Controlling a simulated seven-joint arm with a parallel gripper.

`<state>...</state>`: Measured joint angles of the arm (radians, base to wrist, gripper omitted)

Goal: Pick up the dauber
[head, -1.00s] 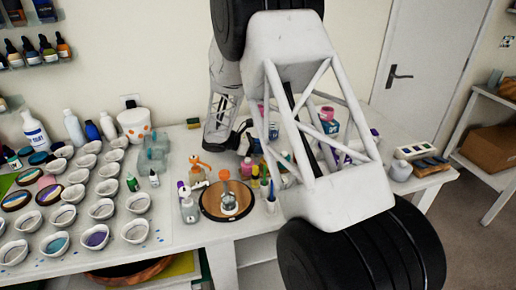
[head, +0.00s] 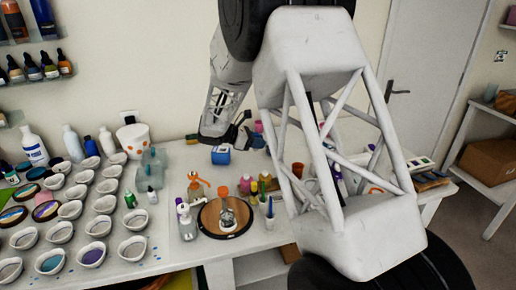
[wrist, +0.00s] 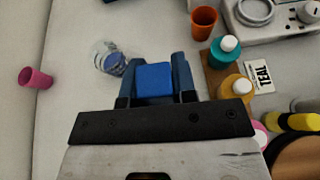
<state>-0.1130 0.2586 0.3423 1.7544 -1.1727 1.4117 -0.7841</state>
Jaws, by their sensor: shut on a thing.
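My gripper (wrist: 153,78) points down at the worktable in the wrist view. Its dark blue fingers are closed on both sides of a bright blue block-like thing, which looks like the dauber (wrist: 154,83). Only the blue face of it shows between the fingers; the rest is hidden. In the head view my gripper (head: 240,135) is low over the back of the table. A blue and white block (head: 221,155) shows just below it; I cannot tell if this is the held thing.
In the wrist view a clear cup (wrist: 108,60) stands close left of the fingers. A round wooden board (head: 226,218) lies nearer the front.

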